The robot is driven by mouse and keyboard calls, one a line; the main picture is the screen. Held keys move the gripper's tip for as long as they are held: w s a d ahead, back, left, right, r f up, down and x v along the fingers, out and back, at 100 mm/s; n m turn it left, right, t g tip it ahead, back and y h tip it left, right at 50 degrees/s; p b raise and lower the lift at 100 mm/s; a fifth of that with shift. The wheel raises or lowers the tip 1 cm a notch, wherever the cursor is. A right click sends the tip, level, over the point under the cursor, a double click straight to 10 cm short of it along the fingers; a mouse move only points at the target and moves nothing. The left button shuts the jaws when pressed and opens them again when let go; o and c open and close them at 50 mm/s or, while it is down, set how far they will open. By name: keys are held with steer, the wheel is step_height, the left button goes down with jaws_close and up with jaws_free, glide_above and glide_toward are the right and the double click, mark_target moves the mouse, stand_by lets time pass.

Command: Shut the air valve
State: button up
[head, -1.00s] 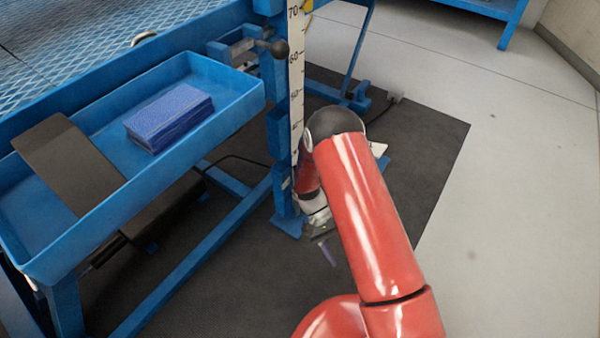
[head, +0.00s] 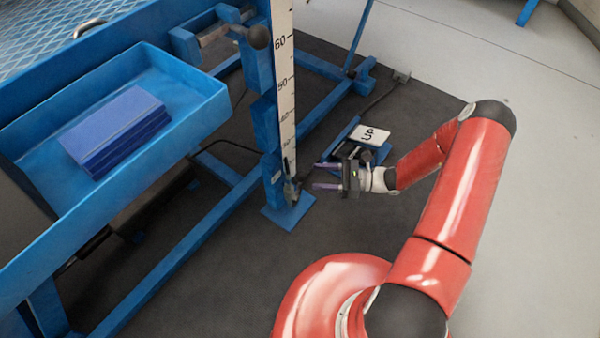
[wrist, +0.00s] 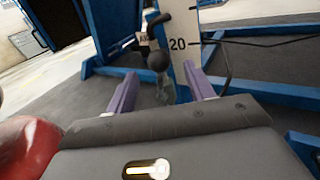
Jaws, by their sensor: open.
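The air valve (head: 291,190) is a small dark and metal fitting low on the ruled blue post; its details are too small to tell in the head view. In the wrist view my gripper (wrist: 160,73) is open and empty, with the knob between the fingertips in the picture. I cannot tell whether they touch.
The white scale (head: 284,70) runs up the blue post. A white numbered card (head: 369,136) stands on a blue pedal-like piece behind my gripper. A blue tray (head: 190,110) with a blue block (head: 115,130) is at the left. Dark mat (head: 235,285) covers the floor.

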mark_target(301, 176)
steer(key=a, duration=0.6)
steer(key=shift+w+a, duration=0.15)
steer(key=shift+w, duration=0.05)
jaws_close()
